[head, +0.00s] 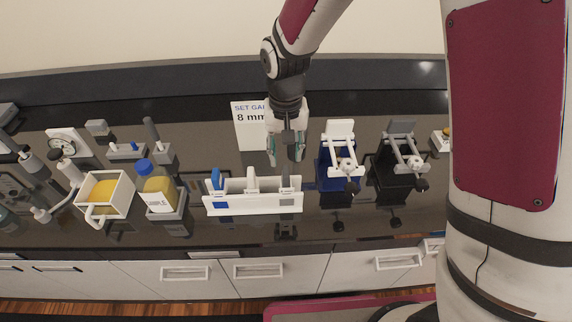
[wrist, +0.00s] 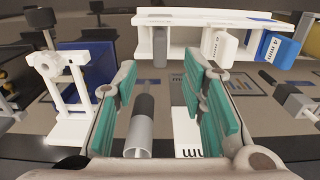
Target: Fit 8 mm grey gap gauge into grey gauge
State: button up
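The grey gap gauge (head: 287,183) stands in the right slot of a white rack (head: 250,205). It also shows at the rack in the wrist view (wrist: 159,50). My gripper (head: 286,160) is above and slightly behind it, pointing down. Its teal-padded fingers (wrist: 165,110) are apart, with no gap gauge held between them. The grey gauge (head: 400,150), a stand with a grey top, two rods and a dark base, is right of the blue gauge (head: 340,160). A sign reading "8 mm" (head: 245,118) stands behind the rack, partly hidden by my gripper.
A blue gap gauge (head: 217,180) and a white gap gauge (head: 252,180) share the rack. A sample bottle (head: 158,188) and a white jug of yellow liquid (head: 104,194) stand left. A grey cylindrical shape, possibly a reflection, shows between the fingers in the wrist view.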

notch_tip(320, 180, up, 3)
jog(key=shift+r, duration=0.2)
dwell(0.5)
jog(key=s+d+r+t+b, duration=0.3)
jog(key=d+r, duration=0.6)
jog(key=r, duration=0.3)
jog(key=s+d+r+t+b, duration=0.2)
jog(key=s+d+r, duration=0.1)
jog(key=s+d, duration=0.4)
jog(key=shift+s+d+r+t, duration=0.2)
jog(key=shift+s+t, duration=0.1)
jog(key=shift+s, duration=1.3)
